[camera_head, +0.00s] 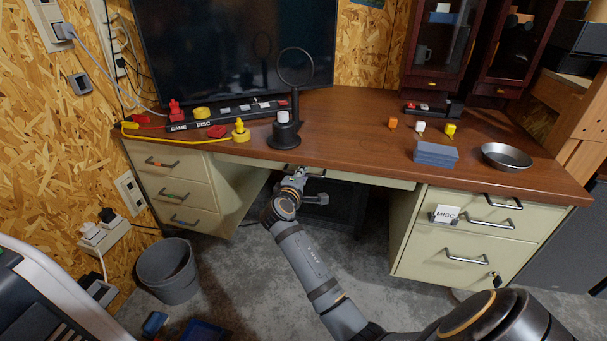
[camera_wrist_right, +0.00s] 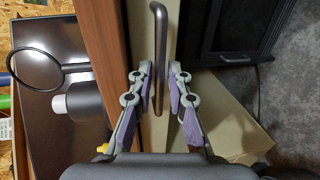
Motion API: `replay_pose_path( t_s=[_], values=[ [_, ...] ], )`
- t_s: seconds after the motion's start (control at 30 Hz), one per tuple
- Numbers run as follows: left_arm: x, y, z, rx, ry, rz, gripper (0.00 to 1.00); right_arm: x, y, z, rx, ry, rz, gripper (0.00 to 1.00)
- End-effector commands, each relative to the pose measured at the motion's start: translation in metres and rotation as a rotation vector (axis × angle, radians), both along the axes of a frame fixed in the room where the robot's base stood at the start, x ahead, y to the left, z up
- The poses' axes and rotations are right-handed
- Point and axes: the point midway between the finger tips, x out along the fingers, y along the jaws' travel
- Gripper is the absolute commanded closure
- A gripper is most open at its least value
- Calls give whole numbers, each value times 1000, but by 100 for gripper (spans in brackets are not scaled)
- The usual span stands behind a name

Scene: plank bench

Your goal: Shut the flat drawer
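The flat drawer (camera_head: 375,181) is the thin cream front under the middle of the brown desktop, between the two cream pedestals. How far it stands out is hard to tell. In the right wrist view its metal bar handle (camera_wrist_right: 158,45) runs across the drawer front (camera_wrist_right: 140,30). My right gripper (camera_head: 297,172) is at the drawer front, below the desktop edge, and hides part of the handle. In the right wrist view my right gripper (camera_wrist_right: 160,85) is open, its purple-padded fingers on either side of the handle's near end, with gaps visible. My left gripper is not in view.
The desktop (camera_head: 345,130) overhangs the drawer. A black ring stand (camera_head: 284,134) stands near its front edge above my gripper. A grey bin (camera_head: 170,275) stands on the floor at left.

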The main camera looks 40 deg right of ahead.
Motion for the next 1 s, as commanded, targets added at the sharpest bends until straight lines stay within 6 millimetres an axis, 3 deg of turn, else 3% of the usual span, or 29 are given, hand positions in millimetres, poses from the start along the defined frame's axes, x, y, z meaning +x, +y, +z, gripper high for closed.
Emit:
replay_pose_path(
  t_s=[0.3, 0.87, 0.97, 1.0],
  values=[
    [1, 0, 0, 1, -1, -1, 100, -33, 40, 10, 4, 0, 2, 83],
    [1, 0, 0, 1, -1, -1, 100, -37, 43, 11, 1, -1, 1, 83],
    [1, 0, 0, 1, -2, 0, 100, -44, 44, -7, 51, 6, 6, 83],
    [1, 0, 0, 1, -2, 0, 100, -51, 45, -24, 102, 11, 13, 83]
  ],
)
